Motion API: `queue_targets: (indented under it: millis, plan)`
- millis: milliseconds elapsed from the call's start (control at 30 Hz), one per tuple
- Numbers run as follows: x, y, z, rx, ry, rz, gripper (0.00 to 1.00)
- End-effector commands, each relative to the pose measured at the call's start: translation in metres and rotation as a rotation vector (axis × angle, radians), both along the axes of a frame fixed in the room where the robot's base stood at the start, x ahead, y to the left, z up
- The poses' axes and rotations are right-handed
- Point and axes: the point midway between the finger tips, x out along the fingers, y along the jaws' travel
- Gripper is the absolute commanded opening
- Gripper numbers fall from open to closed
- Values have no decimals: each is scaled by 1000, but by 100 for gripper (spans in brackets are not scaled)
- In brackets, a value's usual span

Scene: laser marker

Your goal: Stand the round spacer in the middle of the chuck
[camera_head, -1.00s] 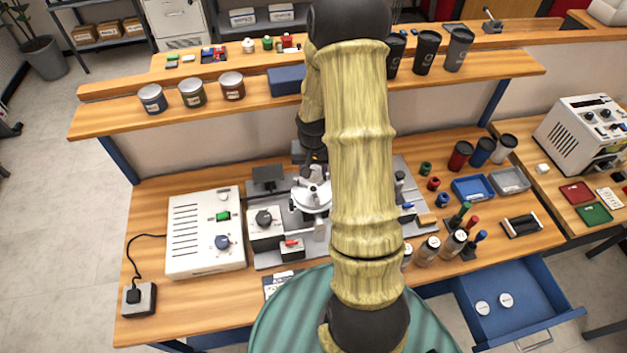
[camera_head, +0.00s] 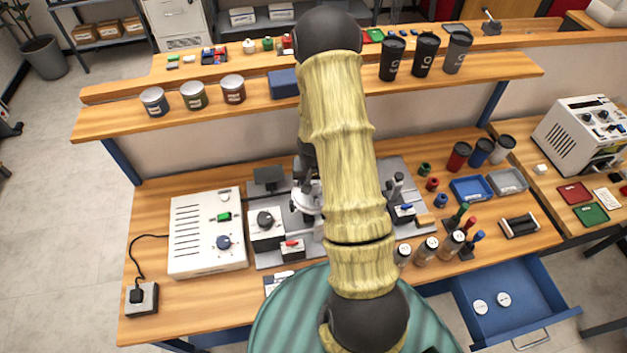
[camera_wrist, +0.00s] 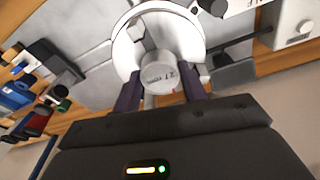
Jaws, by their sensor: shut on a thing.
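My gripper (camera_wrist: 160,88) is shut on the round spacer (camera_wrist: 160,74), a short pale grey cylinder with dark lettering on its face. The spacer sits between the two dark fingers in the wrist view. Behind it is the chuck (camera_wrist: 192,38), a white round disc with a wide rim. The spacer overlaps the chuck's lower left part in that view; I cannot tell whether they touch. In the head view only the left part of the chuck (camera_head: 304,199) shows beside my arm, and my gripper and the spacer are hidden.
A white control box (camera_head: 206,234) stands left of the marker's grey base plate. Blue and grey trays (camera_head: 471,189), bottles and small coloured parts fill the bench's right side. A blue drawer (camera_head: 515,310) is open at the front right. A shelf with tins runs behind.

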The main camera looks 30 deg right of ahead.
Motion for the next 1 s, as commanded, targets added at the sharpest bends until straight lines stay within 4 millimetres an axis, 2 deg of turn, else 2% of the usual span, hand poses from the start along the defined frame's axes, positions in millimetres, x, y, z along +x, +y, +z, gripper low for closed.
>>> queue_targets:
  millis: [267, 300, 333, 767, 1000]
  plan:
    - [0, 0, -4, 0, -1, 0, 17]
    - [0, 0, -3, 0, -1, 0, 46]
    - [0, 0, -3, 0, 0, 0, 51]
    - [0, 0, 3, 0, -1, -1, 51]
    - [-2, 1, 28, -1, -5, -1, 51]
